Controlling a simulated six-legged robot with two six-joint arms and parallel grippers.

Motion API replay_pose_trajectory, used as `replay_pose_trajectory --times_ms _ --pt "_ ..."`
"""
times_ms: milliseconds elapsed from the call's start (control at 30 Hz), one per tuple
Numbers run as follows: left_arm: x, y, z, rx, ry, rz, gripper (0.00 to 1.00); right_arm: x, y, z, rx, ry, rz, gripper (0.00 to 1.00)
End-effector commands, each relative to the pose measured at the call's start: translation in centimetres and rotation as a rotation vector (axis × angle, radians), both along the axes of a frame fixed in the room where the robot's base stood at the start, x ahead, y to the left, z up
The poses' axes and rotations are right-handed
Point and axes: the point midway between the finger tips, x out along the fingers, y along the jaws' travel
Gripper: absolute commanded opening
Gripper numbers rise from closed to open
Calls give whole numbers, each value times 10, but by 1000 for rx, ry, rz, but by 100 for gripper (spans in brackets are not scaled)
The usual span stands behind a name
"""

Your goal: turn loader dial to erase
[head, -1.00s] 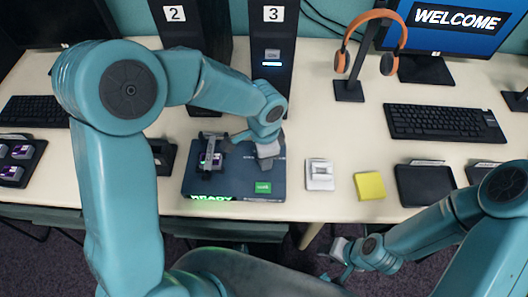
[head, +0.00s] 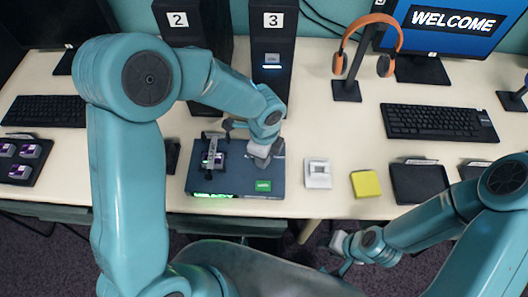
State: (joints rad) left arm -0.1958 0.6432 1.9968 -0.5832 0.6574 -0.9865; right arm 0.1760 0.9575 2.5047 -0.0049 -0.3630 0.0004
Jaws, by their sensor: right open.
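The loader (head: 225,181) is a dark blue box at the table's front edge, with a lit green strip on its front and a green label on top. The dial is not visible; the gripper and wrist cover that area. Whether its jaws are open or touching anything is unclear. My right gripper (head: 340,249) is open and empty, off the table's front edge at lower right.
Right of the loader lie a white switch-like block (head: 318,174), a yellow pad (head: 365,184) and a black tray (head: 419,183). Towers marked 2 (head: 178,19) and 3 (head: 273,20) stand behind. A tray of purple-labelled chips (head: 22,160) is at left.

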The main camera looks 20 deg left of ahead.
Motion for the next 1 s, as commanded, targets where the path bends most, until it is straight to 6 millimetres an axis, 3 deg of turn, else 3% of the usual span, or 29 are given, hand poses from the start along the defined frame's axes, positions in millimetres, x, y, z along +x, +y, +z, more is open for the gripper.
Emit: replay_pose_trajectory --times_ms 533,567,600,633,1000 --pt "1 -1 0 -2 -4 -25 3 0 0 1 0 0 0 43" --pt "1 -1 0 -2 -3 -25 40 0 0 1 0 0 0 43" --pt "1 -1 0 -2 -3 -24 53 0 0 1 0 0 0 43" --pt "1 -1 0 -2 -3 -24 59 0 0 1 0 0 0 43" --pt "1 0 7 0 -3 -22 59 0 0 3 0 0 0 43"
